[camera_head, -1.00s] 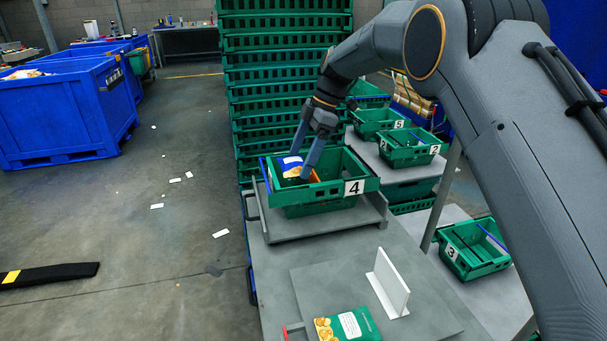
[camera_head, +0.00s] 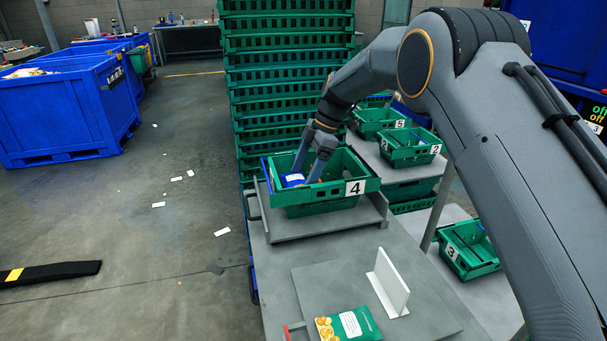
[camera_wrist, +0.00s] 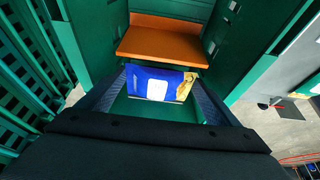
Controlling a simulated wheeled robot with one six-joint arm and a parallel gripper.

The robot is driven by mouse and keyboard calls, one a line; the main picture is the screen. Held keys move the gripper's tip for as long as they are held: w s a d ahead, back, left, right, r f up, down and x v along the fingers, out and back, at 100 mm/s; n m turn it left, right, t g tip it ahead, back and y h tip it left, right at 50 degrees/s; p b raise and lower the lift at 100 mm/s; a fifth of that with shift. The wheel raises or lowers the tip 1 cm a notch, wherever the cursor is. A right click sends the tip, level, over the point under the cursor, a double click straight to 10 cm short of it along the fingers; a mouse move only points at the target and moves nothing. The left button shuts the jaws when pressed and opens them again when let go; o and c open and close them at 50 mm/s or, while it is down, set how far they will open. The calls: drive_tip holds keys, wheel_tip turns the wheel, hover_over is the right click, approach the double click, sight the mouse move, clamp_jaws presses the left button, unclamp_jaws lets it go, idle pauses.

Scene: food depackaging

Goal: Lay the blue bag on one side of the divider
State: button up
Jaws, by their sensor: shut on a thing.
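The blue bag (camera_head: 293,180) is inside the green crate marked 4 (camera_head: 330,192), mostly hidden behind my gripper and the crate wall. My gripper (camera_head: 306,178) reaches down into this crate and is shut on the bag. In the wrist view the bag (camera_wrist: 158,88), blue with a white patch and a yellowish picture at its right end, sits between the two fingers (camera_wrist: 162,92). A white upright divider (camera_head: 389,282) stands on a grey board (camera_head: 325,285) on the table, apart from my gripper.
A green bag (camera_head: 347,325) lies at the board's front edge, beside a red-tipped part (camera_head: 293,328). Crates marked 5 (camera_head: 378,122), 2 (camera_head: 410,150) and 3 (camera_head: 470,250) stand to the right.

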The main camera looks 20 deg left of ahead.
drive_tip(key=shift+f, duration=0.25)
drive_tip(key=o, duration=0.8)
drive_tip(key=shift+c, duration=0.2)
drive_tip(key=shift+r, duration=0.15)
drive_tip(key=shift+r, duration=0.25)
drive_tip(key=b+v, duration=0.3)
drive_tip(key=v, duration=0.9)
drive_tip(key=shift+r, duration=0.3)
